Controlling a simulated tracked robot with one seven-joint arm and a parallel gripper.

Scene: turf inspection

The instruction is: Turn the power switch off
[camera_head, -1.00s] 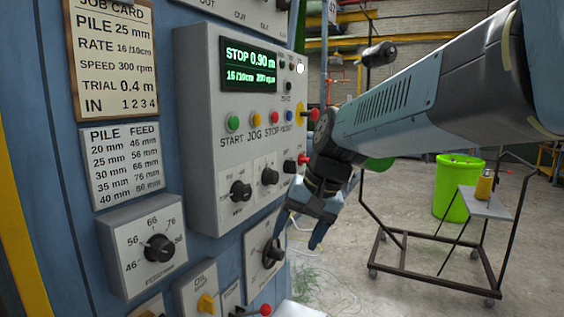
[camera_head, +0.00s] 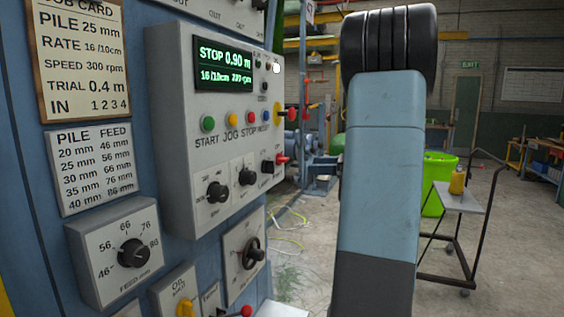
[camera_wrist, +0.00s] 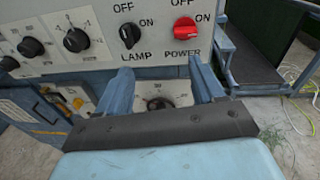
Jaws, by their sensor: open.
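The power switch (camera_wrist: 185,28) is a red knob on a pale panel in the wrist view, with OFF above it, ON at its upper right and POWER below. Its exact setting is hard to read. My gripper (camera_wrist: 160,66) is open and empty, its two blue fingers spread below the panel labels. The right finger is just below the power switch in the picture; no contact shows.
The black lamp switch (camera_wrist: 130,36) is left of the power switch. A dark knob (camera_wrist: 157,103) shows between my fingers. In the head view, the control box (camera_head: 172,150) stands at left. A green bin (camera_head: 436,172) and a trolley (camera_head: 455,198) stand at right.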

